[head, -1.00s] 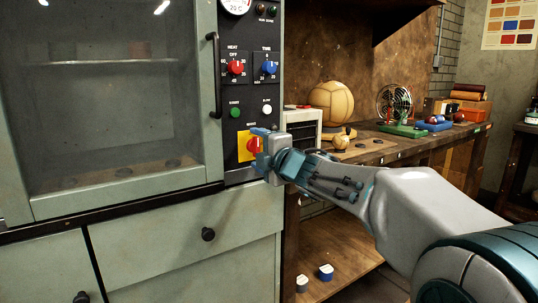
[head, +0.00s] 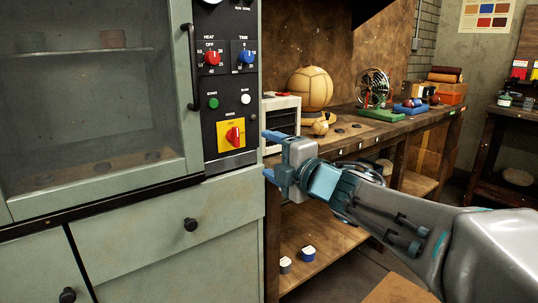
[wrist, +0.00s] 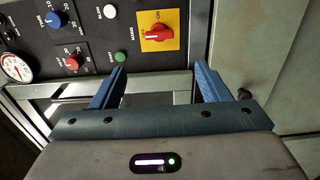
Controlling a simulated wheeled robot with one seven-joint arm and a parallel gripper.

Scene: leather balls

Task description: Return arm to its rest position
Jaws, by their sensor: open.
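My gripper (head: 270,155) is open and empty in the head view, in front of the cabinet's right edge and below and right of the control panel. Its two blue fingers (wrist: 160,85) are spread apart in the wrist view, with nothing between them. My arm reaches in from the lower right. The red rotary switch (head: 233,135) on its yellow plate is left of my gripper and apart from it. It also shows in the wrist view (wrist: 159,33), beyond the fingers.
The green cabinet (head: 170,235) with a glass door and door handle (head: 191,67) stands close on the left.

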